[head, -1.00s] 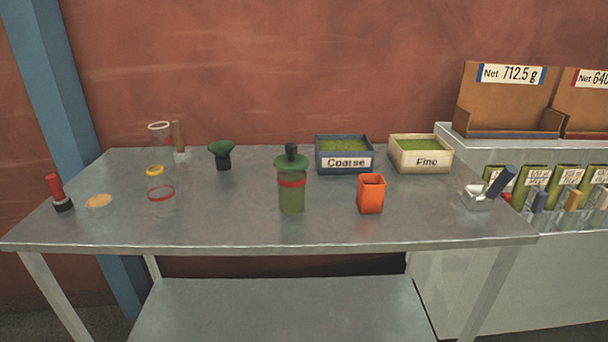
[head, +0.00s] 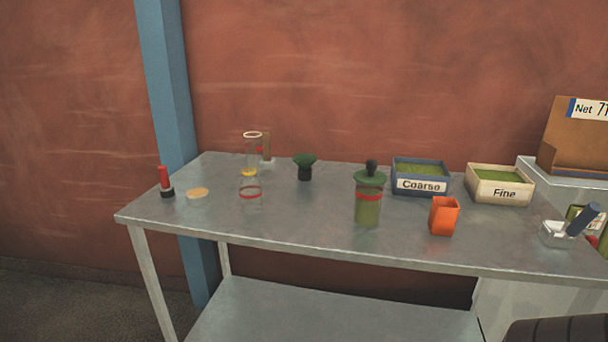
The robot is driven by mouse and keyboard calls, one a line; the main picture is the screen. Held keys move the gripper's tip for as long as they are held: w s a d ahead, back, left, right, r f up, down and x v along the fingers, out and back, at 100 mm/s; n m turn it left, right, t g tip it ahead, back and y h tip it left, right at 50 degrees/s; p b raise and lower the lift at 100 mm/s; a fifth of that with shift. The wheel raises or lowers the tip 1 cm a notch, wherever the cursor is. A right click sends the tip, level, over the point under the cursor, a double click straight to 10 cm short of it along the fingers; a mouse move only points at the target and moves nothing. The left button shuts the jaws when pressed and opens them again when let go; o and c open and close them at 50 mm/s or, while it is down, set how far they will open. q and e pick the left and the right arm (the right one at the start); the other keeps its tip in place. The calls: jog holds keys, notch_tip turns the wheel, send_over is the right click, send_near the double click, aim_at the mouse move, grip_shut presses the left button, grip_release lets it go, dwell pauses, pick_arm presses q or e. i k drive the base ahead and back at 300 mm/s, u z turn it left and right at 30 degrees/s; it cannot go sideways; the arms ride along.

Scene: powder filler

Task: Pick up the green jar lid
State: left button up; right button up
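A clear jar (head: 368,211) with green powder and a red band stands upright on the metal table. A green lid-like disc (head: 370,178) with a dark knob sits on its top. Behind it to the left stands a dark green piece (head: 305,160), wide at the top and narrowing to a black stem; I cannot tell whether it is a funnel or an upturned lid. Neither of my grippers is in view.
On the metal table (head: 300,222) are an orange cup (head: 444,216), a Coarse box (head: 420,184), a Fine box (head: 499,191), a scoop (head: 560,233), a clear red-banded vessel (head: 251,196), a tan disc (head: 197,193) and a red-handled tool (head: 165,182). The front left is clear.

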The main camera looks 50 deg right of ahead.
aim_at(371, 177)
jog(key=u, duration=0.1)
jog(key=i, duration=1.7)
jog(key=z, duration=1.4)
